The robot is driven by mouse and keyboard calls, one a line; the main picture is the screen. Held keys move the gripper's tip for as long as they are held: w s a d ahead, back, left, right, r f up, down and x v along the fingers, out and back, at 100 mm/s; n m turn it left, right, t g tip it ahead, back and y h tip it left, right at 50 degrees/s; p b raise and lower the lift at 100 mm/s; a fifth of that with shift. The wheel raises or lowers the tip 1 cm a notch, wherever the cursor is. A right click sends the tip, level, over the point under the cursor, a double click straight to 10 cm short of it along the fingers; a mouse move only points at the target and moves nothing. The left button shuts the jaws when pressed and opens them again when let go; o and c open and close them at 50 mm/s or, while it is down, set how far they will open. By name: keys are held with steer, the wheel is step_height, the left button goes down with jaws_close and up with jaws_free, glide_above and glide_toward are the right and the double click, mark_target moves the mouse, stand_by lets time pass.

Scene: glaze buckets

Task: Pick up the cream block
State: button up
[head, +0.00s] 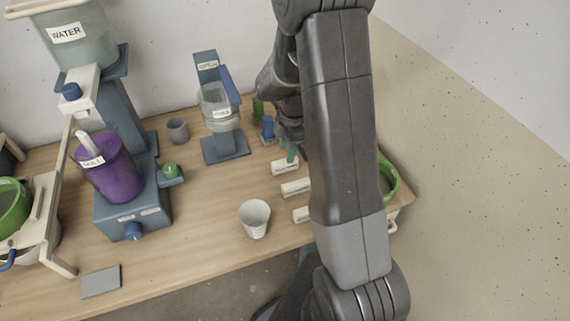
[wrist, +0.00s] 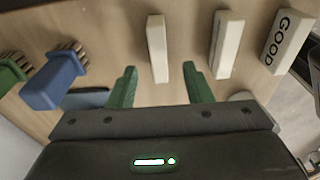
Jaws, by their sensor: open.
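Three cream blocks lie in a row on the wooden table. In the wrist view the nearest cream block (wrist: 157,48) lies ahead of and between the two green fingers of my gripper (wrist: 160,69), which is open and empty. A second cream block (wrist: 228,43) is to its right, and a third block (wrist: 285,42) reading "GOOD" is farther right. In the head view the row shows as a far block (head: 284,168), a middle block (head: 295,187) and a near block (head: 301,214), partly hidden by my arm. My gripper (head: 290,152) is just behind the far block.
A white cup (head: 254,218) stands near the table's front edge. A glass jar stand (head: 225,147) is at the back. A green-rimmed bucket (head: 389,180) is right of my arm.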

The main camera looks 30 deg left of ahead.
mark_target(285, 162)
steer(key=shift+s+a+f+p, duration=0.15)
steer(key=shift+f+p, duration=0.2)
steer(key=shift+f, duration=1.2)
steer(key=shift+s+a+f+p, duration=0.1)
steer(key=shift+f+p, duration=0.25)
steer(key=shift+f, duration=1.2)
steer(key=shift+f+b, duration=0.25)
steer(key=shift+b, duration=0.3)
jaws_close()
